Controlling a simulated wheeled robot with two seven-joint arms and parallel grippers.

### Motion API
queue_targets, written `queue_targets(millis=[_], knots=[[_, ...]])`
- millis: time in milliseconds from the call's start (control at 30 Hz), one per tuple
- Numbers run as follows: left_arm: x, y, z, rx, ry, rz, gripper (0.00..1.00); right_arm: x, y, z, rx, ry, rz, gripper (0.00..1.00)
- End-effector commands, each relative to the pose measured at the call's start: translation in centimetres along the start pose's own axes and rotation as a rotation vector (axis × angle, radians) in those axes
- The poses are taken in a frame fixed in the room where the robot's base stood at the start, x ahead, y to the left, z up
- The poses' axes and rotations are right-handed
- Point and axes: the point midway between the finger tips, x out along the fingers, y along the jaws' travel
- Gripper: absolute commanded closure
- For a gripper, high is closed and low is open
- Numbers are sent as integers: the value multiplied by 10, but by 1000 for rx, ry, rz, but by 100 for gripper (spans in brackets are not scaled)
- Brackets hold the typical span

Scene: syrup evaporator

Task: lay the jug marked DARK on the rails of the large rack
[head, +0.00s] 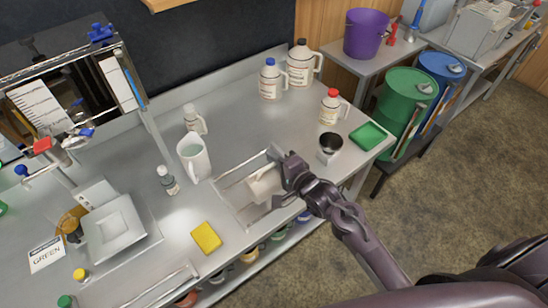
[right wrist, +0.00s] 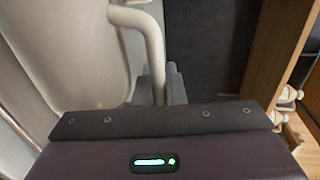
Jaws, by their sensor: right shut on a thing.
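My right gripper (head: 287,168) is shut on the handle of a cream-white jug (head: 262,187). In the right wrist view, the pale handle (right wrist: 153,45) runs down between my fingers (right wrist: 162,88), and the jug's body (right wrist: 65,50) fills the left side. The jug appears tipped on its side over the wire rack (head: 232,192) on the bench. I cannot tell whether it rests on the rails or hangs just above them. Its label and cap are not readable, so the word DARK does not show. My left gripper is out of view.
Upright jugs with a blue cap (head: 269,82), a dark cap (head: 303,66) and a red cap (head: 329,107) stand toward the back right. A white pitcher (head: 193,160) stands left of the rack.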

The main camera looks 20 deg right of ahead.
Motion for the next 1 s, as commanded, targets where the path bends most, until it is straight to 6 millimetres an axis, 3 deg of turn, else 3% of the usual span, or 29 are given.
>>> queue_targets(millis=[567,1000], knots=[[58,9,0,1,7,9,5,10,47,0,-3,0,-6,100],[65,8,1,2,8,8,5,15,73,1,-1,0,-6,100]])
